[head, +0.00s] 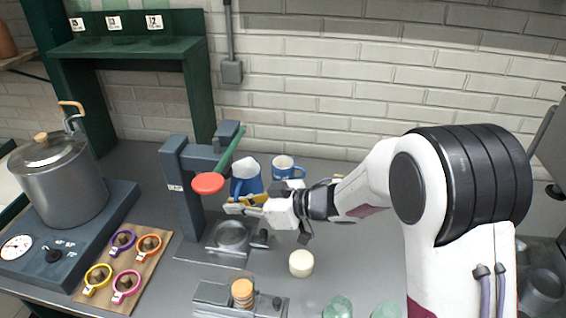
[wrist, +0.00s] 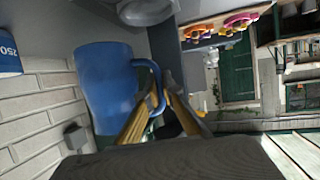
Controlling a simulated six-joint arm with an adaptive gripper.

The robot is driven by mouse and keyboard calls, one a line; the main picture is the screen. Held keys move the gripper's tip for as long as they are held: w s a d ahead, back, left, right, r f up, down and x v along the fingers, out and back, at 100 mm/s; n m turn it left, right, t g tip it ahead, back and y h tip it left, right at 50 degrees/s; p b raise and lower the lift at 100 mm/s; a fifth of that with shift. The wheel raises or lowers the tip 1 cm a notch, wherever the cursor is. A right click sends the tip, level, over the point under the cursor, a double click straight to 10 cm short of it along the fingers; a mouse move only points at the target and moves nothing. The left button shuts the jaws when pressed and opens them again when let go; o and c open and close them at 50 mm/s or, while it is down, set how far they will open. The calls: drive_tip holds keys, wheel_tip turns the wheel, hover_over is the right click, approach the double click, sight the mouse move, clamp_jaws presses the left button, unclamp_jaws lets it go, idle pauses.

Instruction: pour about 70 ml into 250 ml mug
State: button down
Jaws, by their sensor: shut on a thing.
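A blue jug (head: 247,184) with a pale inside is held behind the press, and it fills the left middle of the wrist view (wrist: 105,85). My gripper (head: 236,206) is shut on its handle; the yellow fingers (wrist: 148,118) close around the handle in the wrist view. The blue 250 ml mug (head: 284,168) stands on the counter just right of the jug, near the wall. Its side with "250" shows at the left edge of the wrist view (wrist: 9,55). I cannot tell the jug's exact tilt or its liquid level. No stream shows.
A dark press with a red disc (head: 208,183) stands close left of my gripper. A steel pot (head: 60,180) and a board with several coloured rings (head: 97,300) are further left. A cream round piece (head: 301,263) and green glasses (head: 338,306) are in front.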

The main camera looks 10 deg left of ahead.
drive_tip(key=w+a+f+m+t, duration=0.1)
drive_tip(key=w, duration=0.1)
drive_tip(key=w+a+f+m+t+h, duration=0.1)
drive_tip(key=w+t, duration=0.1)
drive_tip(key=w+a+f+m+t, duration=0.1)
drive_tip(key=w+a+m, duration=0.1)
drive_tip(key=shift+f+h, duration=0.25)
drive_tip(key=shift+h, duration=0.05)
drive_tip(key=shift+w+d+f+m+t, duration=0.3)
drive_tip(key=shift+w+d+f+t, duration=0.05)
drive_tip(key=shift+w+d+t, duration=0.2)
drive_tip(key=shift+g, duration=0.25)
